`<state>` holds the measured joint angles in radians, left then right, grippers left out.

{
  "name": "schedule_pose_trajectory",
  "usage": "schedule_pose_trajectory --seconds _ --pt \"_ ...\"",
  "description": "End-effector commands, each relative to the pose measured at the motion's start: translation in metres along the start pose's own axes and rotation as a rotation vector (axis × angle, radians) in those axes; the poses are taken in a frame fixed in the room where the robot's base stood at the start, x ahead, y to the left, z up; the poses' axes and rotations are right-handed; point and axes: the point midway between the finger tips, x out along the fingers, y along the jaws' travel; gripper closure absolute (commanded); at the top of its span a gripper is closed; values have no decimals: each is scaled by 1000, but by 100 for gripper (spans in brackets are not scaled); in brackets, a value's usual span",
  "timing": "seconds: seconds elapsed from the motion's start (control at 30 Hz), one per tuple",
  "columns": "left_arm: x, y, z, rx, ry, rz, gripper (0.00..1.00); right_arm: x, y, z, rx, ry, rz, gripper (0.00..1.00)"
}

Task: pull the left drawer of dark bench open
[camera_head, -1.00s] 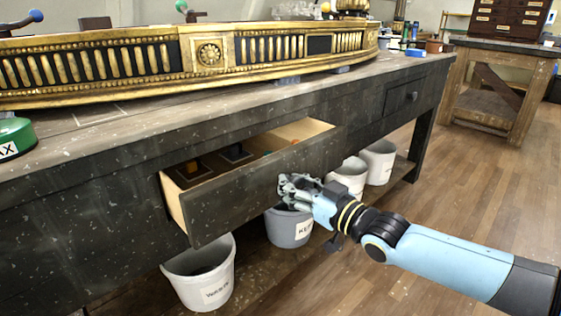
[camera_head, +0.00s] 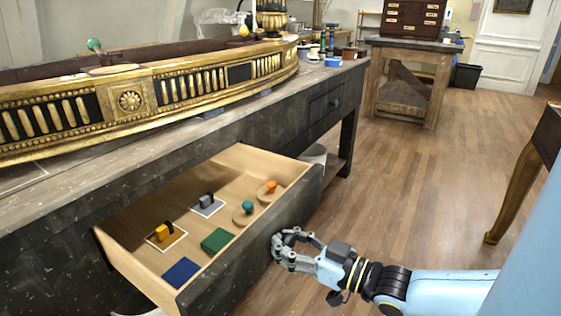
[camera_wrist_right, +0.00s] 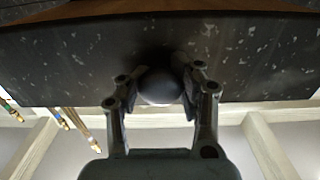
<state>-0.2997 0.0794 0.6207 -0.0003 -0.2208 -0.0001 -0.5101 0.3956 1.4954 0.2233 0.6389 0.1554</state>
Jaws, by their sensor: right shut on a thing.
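The left drawer (camera_head: 225,272) of the dark bench (camera_head: 52,222) stands well out from the bench front, its pale wooden inside in view. My right gripper (camera_head: 280,248) is at the drawer's dark front. In the right wrist view my right gripper (camera_wrist_right: 160,92) is shut on the round dark knob (camera_wrist_right: 160,86), one finger on each side of it. The head view hides the knob behind the fingers. My left gripper is in neither view.
The drawer holds a blue block (camera_head: 181,272), a green block (camera_head: 217,240), a yellow piece (camera_head: 163,232), a grey piece (camera_head: 206,200) and two round knobs. A gilt carved piece (camera_head: 130,102) lies on the bench top. Wooden floor (camera_head: 420,180) is clear to the right.

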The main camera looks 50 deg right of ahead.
Motion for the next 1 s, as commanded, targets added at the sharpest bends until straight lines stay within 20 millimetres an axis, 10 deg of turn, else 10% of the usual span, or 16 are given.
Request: schedule_pose_trajectory --seconds 0.23,0.27,0.5,1.0 --pt "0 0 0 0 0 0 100 0 0 1 0 -3 0 100" --pt "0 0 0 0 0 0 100 0 0 1 0 -3 0 70" --pt "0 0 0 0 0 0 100 0 0 1 0 -2 0 41" --pt "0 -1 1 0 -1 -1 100 -35 0 2 0 -8 -1 41"
